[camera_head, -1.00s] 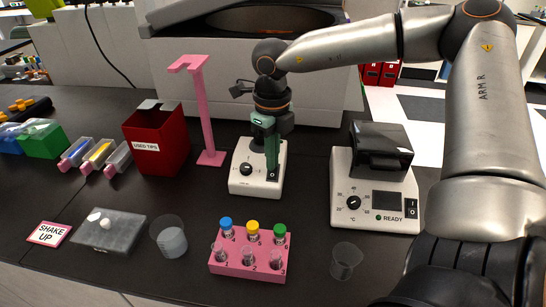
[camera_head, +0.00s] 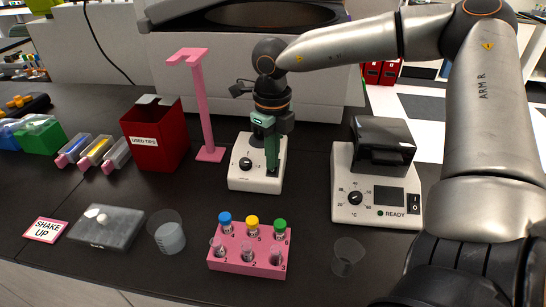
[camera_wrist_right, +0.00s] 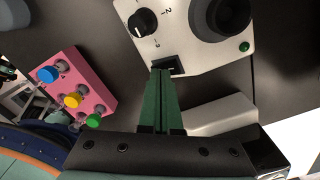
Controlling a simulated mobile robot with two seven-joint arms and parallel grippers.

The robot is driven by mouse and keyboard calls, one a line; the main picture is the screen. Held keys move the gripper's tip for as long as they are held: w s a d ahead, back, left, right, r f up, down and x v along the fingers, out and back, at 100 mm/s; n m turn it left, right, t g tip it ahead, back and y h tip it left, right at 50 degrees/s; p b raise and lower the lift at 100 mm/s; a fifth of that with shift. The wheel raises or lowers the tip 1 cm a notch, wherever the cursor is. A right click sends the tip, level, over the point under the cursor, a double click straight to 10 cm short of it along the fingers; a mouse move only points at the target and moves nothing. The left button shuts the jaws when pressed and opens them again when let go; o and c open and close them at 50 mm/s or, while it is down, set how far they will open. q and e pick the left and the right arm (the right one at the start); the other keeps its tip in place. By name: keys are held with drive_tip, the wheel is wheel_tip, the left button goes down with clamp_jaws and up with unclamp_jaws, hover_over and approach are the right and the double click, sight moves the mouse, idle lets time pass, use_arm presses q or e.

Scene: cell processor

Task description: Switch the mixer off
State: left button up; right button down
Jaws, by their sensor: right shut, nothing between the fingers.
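The mixer (camera_head: 242,182) is a small white box with a black knob (camera_head: 246,164), standing mid-table below my right arm. In the right wrist view, the mixer (camera_wrist_right: 205,55) shows its knob (camera_wrist_right: 142,22), a round black top part, a green light (camera_wrist_right: 244,46) and a dark rocker switch (camera_wrist_right: 172,64). My right gripper (camera_head: 272,170) points down at the switch with its green fingers shut and empty. Its fingertips (camera_wrist_right: 160,72) are at the edge of the switch; I cannot tell whether they touch it. The fingers hide part of the switch. My left gripper is out of view.
A pink tube rack (camera_head: 240,262) stands in front of the mixer, and a heater marked READY (camera_head: 350,209) stands to its right. A pink stand (camera_head: 208,120) and a red used-tips bin (camera_head: 165,150) are to its left. Beakers (camera_head: 348,256) stand near the front.

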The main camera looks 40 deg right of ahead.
drive_tip(key=shift+s+f, duration=0.1)
drive_tip(key=shift+f, duration=0.15)
drive_tip(key=shift+r, duration=0.1)
drive_tip(key=shift+r, duration=0.55)
wheel_tip(320, 180, up, 6)
drive_tip(key=p, duration=0.3)
drive_tip(key=shift+f, duration=0.1)
idle(0.4)
